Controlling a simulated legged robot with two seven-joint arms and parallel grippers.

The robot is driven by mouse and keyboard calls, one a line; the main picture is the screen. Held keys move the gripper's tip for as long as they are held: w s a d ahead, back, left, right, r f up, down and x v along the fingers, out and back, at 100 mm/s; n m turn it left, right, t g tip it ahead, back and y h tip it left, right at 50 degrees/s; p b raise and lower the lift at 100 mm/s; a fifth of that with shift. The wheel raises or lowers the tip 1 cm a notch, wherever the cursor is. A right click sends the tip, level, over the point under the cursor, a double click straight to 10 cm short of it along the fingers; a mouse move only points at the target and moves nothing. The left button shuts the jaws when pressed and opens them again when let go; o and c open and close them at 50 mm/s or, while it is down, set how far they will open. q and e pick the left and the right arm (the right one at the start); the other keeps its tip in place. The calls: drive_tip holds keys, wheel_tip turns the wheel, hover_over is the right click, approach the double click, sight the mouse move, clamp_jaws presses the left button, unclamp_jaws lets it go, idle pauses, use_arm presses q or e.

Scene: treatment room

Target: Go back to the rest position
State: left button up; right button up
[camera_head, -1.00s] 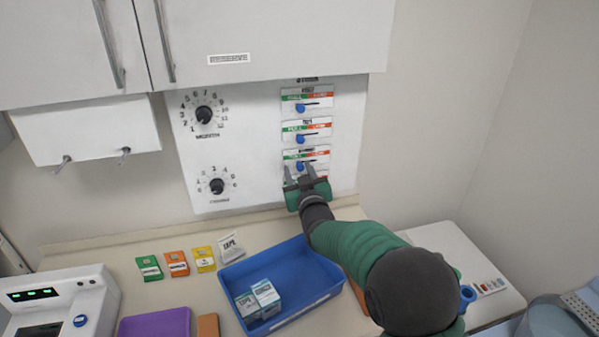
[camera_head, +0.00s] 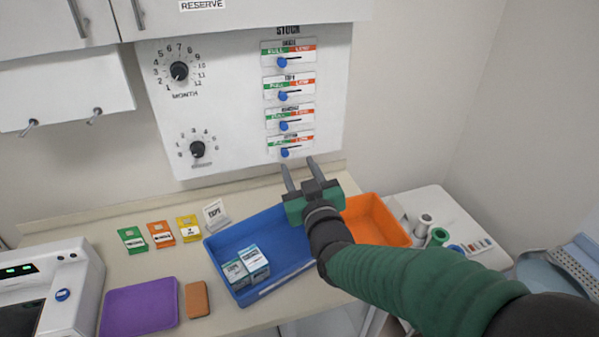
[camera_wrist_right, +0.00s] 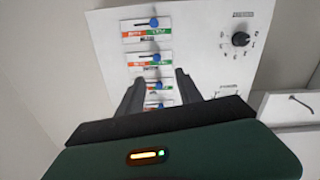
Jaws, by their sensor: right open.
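My right gripper (camera_head: 299,175) is open and empty in the head view, in front of the wall panel and above the right end of the blue tray. Its two fingers point up toward the panel's lowest slider (camera_head: 285,153), apart from it. In the right wrist view the open fingers (camera_wrist_right: 160,88) stand in front of the slider panel (camera_wrist_right: 190,30), with the lower sliders showing between them. Several stock sliders with blue knobs sit in a column on the white panel (camera_head: 225,120). My left gripper is not in view.
The blue tray (camera_head: 222,257) holds two small boxes (camera_head: 254,262). An orange tray (camera_head: 375,215) stands to its right, partly behind my arm. A purple mat (camera_head: 140,307), orange block (camera_head: 197,299), coloured cards (camera_head: 161,235) and a white device (camera_head: 45,290) occupy the counter's left.

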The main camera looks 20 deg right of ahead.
drive_tip(key=s+d+f+g, duration=0.1)
drive_tip(key=s+f+g, duration=0.4)
drive_tip(key=f, duration=0.5)
drive_tip(key=s+d+f+g, duration=0.1)
drive_tip(key=s+f+g, duration=0.35)
drive_tip(key=f, duration=0.45)
drive_tip(key=s+d+f+m+g, duration=0.1)
drive_tip(key=s+f+g, duration=0.2)
drive_tip(key=s, duration=0.4)
drive_tip(key=s+d+f+g, duration=0.1)
drive_tip(key=s+f+g, duration=0.2)
drive_tip(key=s+f, duration=0.2)
drive_tip(key=s, duration=0.2)
drive_tip(key=shift+s+m, duration=0.3)
drive_tip(key=shift+m, duration=0.1)
drive_tip(key=shift+a, duration=0.1)
